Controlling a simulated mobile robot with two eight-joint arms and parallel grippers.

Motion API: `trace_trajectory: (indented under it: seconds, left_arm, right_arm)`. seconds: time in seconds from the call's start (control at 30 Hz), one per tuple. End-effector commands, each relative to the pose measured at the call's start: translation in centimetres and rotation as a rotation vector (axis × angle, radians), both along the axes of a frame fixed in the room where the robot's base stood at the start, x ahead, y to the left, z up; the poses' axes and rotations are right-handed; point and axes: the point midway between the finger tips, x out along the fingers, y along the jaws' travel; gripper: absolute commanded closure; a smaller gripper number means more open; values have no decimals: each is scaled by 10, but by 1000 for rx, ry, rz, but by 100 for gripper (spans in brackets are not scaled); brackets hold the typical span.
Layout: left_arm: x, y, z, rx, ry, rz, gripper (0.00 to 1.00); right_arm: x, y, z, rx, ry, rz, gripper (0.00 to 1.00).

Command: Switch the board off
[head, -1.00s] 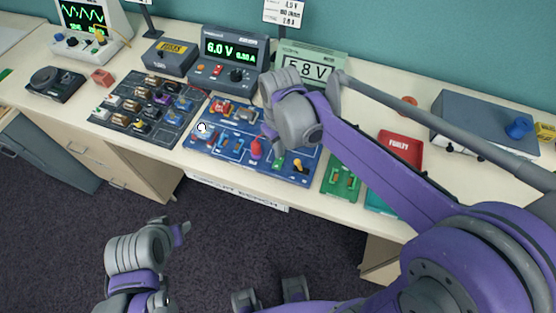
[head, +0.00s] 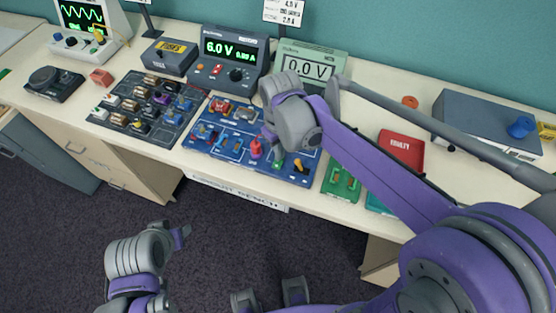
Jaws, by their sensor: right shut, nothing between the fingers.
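The blue circuit board (head: 225,152) lies on the bench near its front edge, with small parts on it. A red-knobbed part (head: 256,149) stands near its middle and a yellow-tipped lever (head: 298,166) near its right end. The round lamp (head: 201,130) at its left is unlit. The green meter (head: 308,68) behind reads 0.0 V. My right gripper (head: 269,137) is shut and empty over the board, just right of the red knob; its wrist hides part of the board. My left gripper (head: 180,235) hangs over the floor at lower left; its jaw opening is unclear.
A power supply (head: 228,76) reading 6.0 V stands behind the board. A dark parts tray (head: 130,122) lies left. A green board (head: 341,182), a red tray (head: 401,148) and a grey box (head: 480,125) are right. My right arm crosses the bench's right side.

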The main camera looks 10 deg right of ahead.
Motion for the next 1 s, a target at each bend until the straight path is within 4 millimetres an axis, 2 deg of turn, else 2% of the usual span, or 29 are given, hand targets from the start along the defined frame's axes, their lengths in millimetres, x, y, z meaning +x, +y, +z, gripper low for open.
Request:
trace_trajectory:
  seconds: [0.17, 1.0]
  left_arm:
    - [2, 0, 5, 0, -3, 0, 50]
    - [20, 0, 54, 0, -38, 0, 50]
  right_arm:
    - [0, 0, 6, 0, 0, 0, 100]
    - [0, 0, 71, 0, -1, 0, 100]
